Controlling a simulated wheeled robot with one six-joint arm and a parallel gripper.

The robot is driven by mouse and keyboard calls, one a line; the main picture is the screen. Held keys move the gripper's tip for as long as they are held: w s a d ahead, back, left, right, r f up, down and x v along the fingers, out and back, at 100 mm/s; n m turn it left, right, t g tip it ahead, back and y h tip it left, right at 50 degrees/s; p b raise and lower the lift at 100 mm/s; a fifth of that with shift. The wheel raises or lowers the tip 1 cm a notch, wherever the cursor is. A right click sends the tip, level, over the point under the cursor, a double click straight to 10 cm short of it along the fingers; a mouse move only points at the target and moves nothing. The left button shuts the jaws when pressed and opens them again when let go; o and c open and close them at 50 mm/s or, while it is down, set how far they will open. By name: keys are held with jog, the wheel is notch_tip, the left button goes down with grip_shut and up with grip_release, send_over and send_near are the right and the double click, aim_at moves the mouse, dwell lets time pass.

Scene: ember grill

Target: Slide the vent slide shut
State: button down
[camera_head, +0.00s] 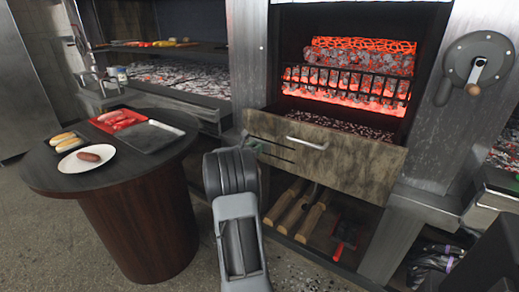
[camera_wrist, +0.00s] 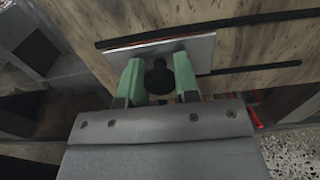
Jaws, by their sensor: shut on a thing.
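The vent slide is a light metal plate (camera_wrist: 198,48) with a dark round knob (camera_wrist: 158,76), on the wooden drawer front (camera_head: 350,152). Two dark slots (camera_wrist: 255,72) run beside and behind the plate; stretches of them show uncovered. In the wrist view, my gripper (camera_wrist: 158,82) has its two green fingers on either side of the knob, shut on it. In the head view, my gripper (camera_head: 252,145) is at the left end of the drawer front, and my arm hides most of the slide there.
The drawer has a metal handle (camera_head: 308,143) right of the slots. Glowing coals (camera_head: 345,85) burn above it. Logs (camera_head: 298,210) lie on the shelf below. A round table (camera_head: 60,185) with a plate (camera_head: 68,161) and trays stands to the left.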

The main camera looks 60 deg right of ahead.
jog(key=shift+w+a+r, duration=0.1)
jog(key=shift+w, duration=0.1)
jog(key=c, duration=1)
grip_release()
jog(key=shift+w, duration=0.15)
jog(key=shift+o, duration=0.7)
jog(key=a+p, duration=0.1)
jog(key=a, duration=1.2)
jog(key=shift+a+p, duration=0.4)
